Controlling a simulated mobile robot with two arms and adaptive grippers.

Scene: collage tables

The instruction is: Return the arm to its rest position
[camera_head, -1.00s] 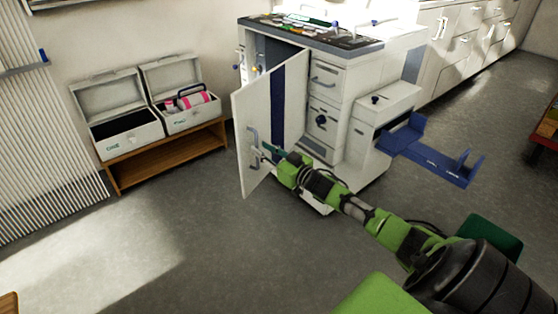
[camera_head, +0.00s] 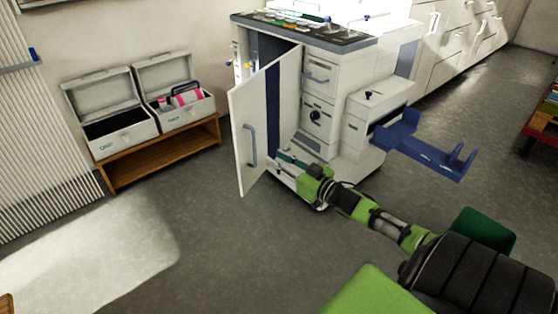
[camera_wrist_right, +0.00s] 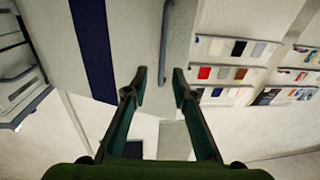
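My right arm (camera_head: 365,212) reaches in from the lower right of the head view, its right gripper (camera_head: 284,157) low in front of the white cabinet (camera_head: 325,90). The right wrist view shows the gripper (camera_wrist_right: 159,88) open, its two dark green fingers apart with nothing between the tips. The cabinet door (camera_head: 246,122) stands open; its grey-blue handle (camera_head: 250,146) is left of the gripper and apart from it. In the right wrist view the handle (camera_wrist_right: 166,45) lies beyond the fingertips. My left gripper is out of view.
Two lidded white boxes (camera_head: 124,137) (camera_head: 186,116) stand open on a wooden bench (camera_head: 160,156) at the left. A blue tray (camera_head: 425,150) juts from the cabinet's right side. The grey floor in front (camera_head: 220,240) is clear.

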